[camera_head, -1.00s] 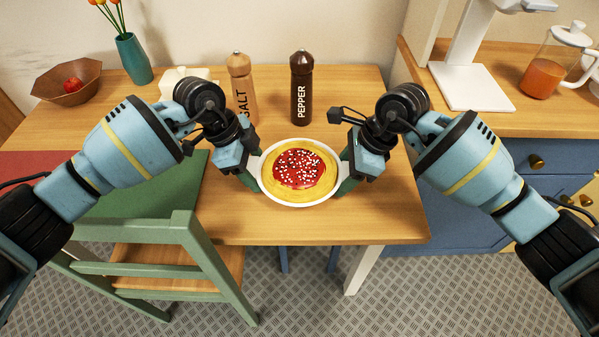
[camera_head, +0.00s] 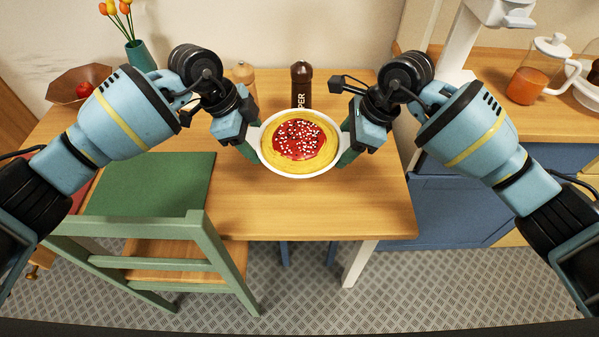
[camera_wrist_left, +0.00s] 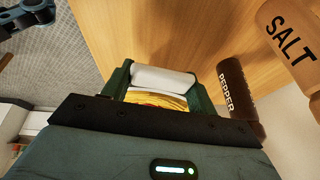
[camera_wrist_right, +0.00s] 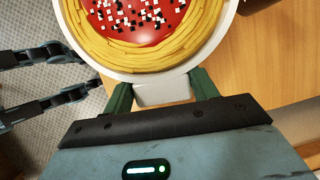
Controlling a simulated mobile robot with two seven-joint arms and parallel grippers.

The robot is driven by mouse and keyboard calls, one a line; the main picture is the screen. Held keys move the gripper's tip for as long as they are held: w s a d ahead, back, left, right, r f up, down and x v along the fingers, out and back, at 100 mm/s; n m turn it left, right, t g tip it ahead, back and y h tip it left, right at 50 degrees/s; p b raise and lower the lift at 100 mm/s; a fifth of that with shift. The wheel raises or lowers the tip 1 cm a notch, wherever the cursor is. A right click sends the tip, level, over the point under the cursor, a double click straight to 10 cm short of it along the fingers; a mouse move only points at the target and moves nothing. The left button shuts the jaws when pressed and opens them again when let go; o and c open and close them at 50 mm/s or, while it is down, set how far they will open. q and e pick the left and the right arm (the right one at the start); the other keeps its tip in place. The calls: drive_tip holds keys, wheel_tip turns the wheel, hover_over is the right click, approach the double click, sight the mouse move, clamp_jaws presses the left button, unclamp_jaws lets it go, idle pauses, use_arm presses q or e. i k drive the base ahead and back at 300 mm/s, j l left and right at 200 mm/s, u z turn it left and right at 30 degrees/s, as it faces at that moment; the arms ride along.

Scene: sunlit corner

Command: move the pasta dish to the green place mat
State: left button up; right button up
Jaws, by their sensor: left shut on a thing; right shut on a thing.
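The pasta dish (camera_head: 262,158) is a white round dish with two side handles, holding yellow pasta with red sauce and white bits. It is level and appears held above the wooden table. My left gripper (camera_head: 254,146) is shut on its left handle, which shows in the left wrist view (camera_wrist_left: 163,78). My right gripper (camera_head: 344,148) is shut on its right handle, visible in the right wrist view (camera_wrist_right: 163,92). The green place mat (camera_head: 150,182) lies on the table to the left, partly hidden by my left arm and a chair back.
The brown pepper mill (camera_head: 301,75) stands just behind the dish, partly covered by it. The salt mill (camera_head: 243,72) stands behind my left gripper. A green chair (camera_head: 130,227) is at the table's front left. The front middle of the table is clear.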

sight(150, 188)
drive_tip(key=j+u, duration=0.15)
drive_tip(key=j, duration=1.45)
